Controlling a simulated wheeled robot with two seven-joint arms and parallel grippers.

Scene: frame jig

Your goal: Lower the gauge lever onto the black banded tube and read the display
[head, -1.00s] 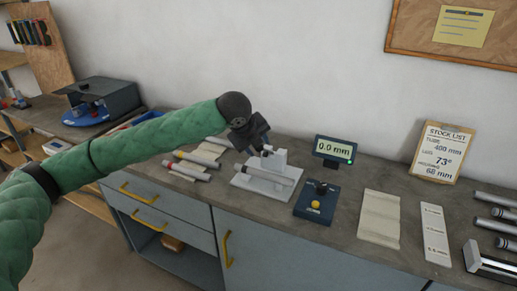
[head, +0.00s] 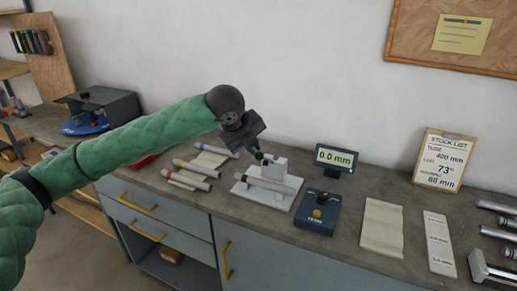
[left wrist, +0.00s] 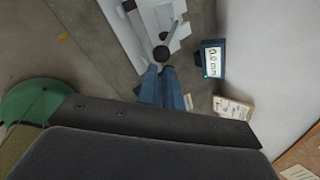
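The gauge (head: 277,169) is a pale block on a white base plate on the bench. My left gripper (head: 260,155) is over the gauge, close to the knob. Its blue fingers (left wrist: 161,70) are together, with the tips right beside the knob; I cannot tell whether they touch it. The display (head: 336,157) reads 0.0 mm. My right gripper is out of view.
A dark box with a yellow button (head: 317,213) stands right of the gauge. Tubes with coloured bands (head: 190,173) lie to its left. A beige cloth (head: 381,226), a white strip (head: 438,242) and a stock list clipboard (head: 443,159) are to the right, with more tubes beyond.

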